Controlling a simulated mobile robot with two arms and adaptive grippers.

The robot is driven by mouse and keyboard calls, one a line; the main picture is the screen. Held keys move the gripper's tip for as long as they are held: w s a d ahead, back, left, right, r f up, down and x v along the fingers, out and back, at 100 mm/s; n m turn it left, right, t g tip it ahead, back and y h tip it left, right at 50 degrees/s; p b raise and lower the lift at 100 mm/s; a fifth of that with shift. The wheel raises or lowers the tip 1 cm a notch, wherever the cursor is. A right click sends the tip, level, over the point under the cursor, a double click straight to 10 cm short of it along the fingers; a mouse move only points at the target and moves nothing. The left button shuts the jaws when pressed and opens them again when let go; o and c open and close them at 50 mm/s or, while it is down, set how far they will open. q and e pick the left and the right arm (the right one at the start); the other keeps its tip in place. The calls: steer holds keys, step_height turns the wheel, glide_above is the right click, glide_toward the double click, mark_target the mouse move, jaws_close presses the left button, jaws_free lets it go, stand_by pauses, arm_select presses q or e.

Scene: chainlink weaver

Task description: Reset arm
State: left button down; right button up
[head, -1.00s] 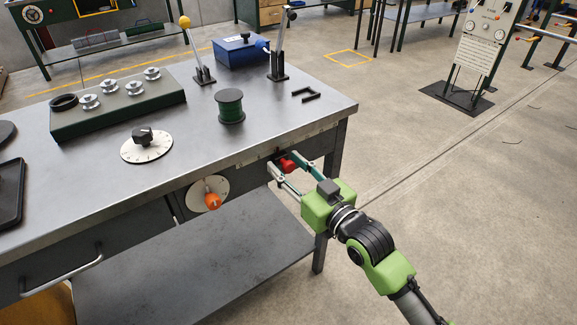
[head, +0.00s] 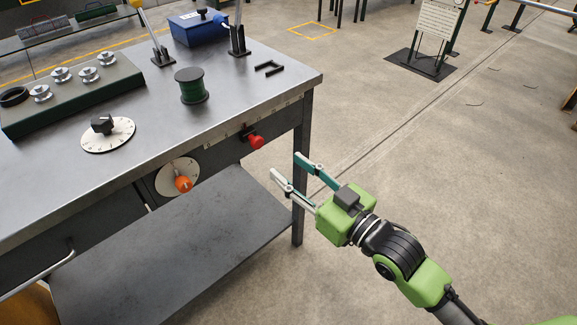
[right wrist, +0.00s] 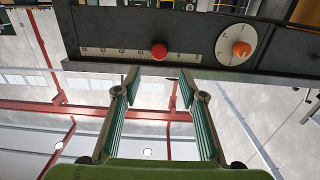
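My right gripper (head: 287,168) is open and empty, in the air off the front right of the metal workbench (head: 235,105). In the right wrist view its two fingers (right wrist: 159,78) are spread, with nothing between them. The red knob (head: 256,141) on the bench's front edge is a short way beyond the fingertips, not touched. It also shows in the right wrist view (right wrist: 159,51), just past the gap between the fingers. My left gripper is not in either view.
The bench front also has an orange knob on a white dial (head: 183,184) and a ruled scale. A black-knobbed dial (head: 103,124), a green spool (head: 191,86), two levers and a blue box (head: 196,28) stand on top.

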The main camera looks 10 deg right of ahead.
stand_by(0.3)
